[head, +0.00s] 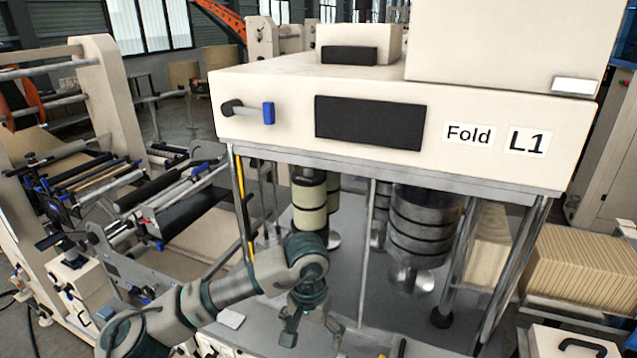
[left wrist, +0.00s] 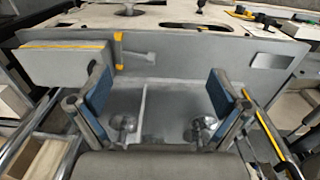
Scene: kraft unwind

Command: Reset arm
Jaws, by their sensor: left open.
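My left arm comes in from the left in the head view and reaches in front of the folding machine. My left gripper (head: 312,333) points down near the machine's lower grey deck, with its fingers apart and nothing between them. In the left wrist view my left gripper (left wrist: 160,98) also shows wide open and empty, its two blue-padded fingers on either side of a grey panel area. My right arm and gripper do not show in either view.
The folding machine (head: 270,115), labelled "Fold L1", stands close ahead with a lever with a blue grip (head: 268,113), metal posts and rollers (head: 428,222). A roller unit (head: 110,185) stands at left. A stack of brown sheets (head: 582,272) sits at right.

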